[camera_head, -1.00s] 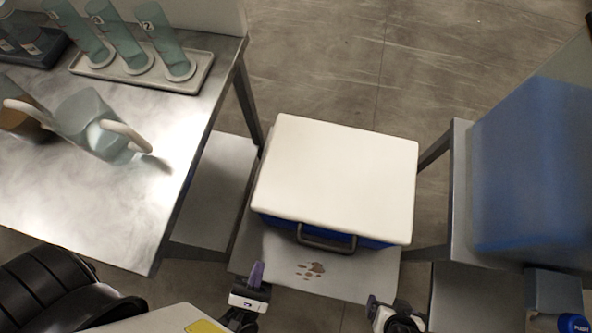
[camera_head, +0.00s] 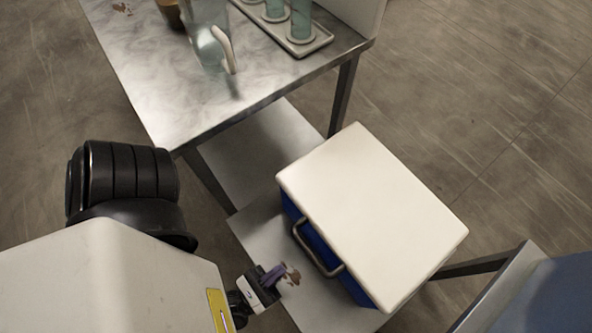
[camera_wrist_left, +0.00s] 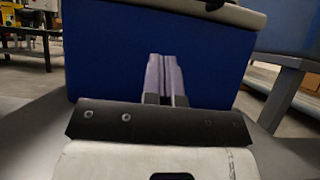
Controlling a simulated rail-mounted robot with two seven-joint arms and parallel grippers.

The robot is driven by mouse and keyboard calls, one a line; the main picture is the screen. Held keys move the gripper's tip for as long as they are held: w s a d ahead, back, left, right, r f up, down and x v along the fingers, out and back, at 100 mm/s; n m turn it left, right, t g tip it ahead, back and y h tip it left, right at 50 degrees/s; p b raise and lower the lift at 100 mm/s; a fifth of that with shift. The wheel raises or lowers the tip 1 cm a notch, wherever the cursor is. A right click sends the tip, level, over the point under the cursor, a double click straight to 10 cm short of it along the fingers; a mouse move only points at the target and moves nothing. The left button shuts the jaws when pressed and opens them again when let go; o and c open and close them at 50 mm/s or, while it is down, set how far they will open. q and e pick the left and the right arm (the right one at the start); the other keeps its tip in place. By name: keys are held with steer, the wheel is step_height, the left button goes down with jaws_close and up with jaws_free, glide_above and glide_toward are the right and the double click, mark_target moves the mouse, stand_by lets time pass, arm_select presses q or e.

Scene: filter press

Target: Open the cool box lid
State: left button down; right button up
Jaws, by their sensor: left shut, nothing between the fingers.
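The cool box has a blue body (camera_head: 357,288) and a white lid (camera_head: 375,212), which lies flat and closed on top. A grey handle (camera_head: 318,253) sits on its front side, just below the lid. My left gripper (camera_head: 275,274) is in front of the box, to the left of and below the handle, apart from it. Its purple fingers are together and empty. In the left wrist view, the fingers (camera_wrist_left: 166,77) point at the blue front wall (camera_wrist_left: 110,55), with the lid edge above. My right gripper is not in view.
The box stands on a low grey shelf (camera_head: 258,238) between two tables. The left steel table (camera_head: 165,98) holds a jug (camera_head: 212,48) and a tray (camera_head: 318,38) of cylinders. A blue object (camera_head: 545,300) is at lower right.

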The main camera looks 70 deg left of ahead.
arm_select(q)
steer(key=w+a+r+b, duration=0.1)
steer(key=w+r+b, duration=0.1)
steer(key=w+r, duration=0.3)
step_height(320, 180, up, 2)
steer(key=shift+w+a+r, duration=0.15)
steer(key=shift+w, duration=0.25)
